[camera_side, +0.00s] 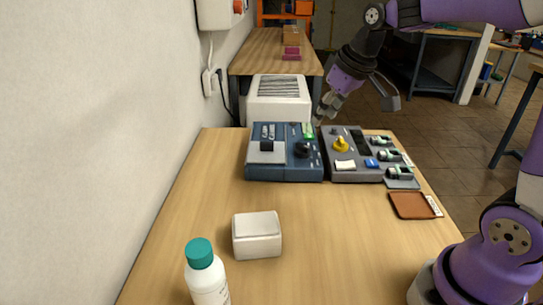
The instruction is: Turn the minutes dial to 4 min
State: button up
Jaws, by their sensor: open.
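Two panel devices stand side by side at the back of the table. The blue-grey device (260,172) at left has a black dial (302,150). The dark grey device (345,174) at right has a yellow dial (341,145). The markings are too small to read, so I cannot tell which dial is the minutes dial or what it is set to. My gripper (321,115) is open and points down-left, near the back edge of the devices, between the two dials in the picture. It looks apart from both dials.
A white vented box (280,98) stands behind the devices. Small green-and-white parts (386,155) sit on the right device. A brown tray (411,206) lies at right, a white box (256,235) and teal-capped bottle (206,275) at front left. The middle table is clear.

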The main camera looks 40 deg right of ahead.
send_near(304, 145)
notch_tip(304, 145, up, 2)
jog(key=x, duration=1)
jog(key=shift+s+a+f, duration=0.1)
jog(key=shift+s+f, duration=0.1)
jog(key=shift+s, duration=0.15)
grip_shut()
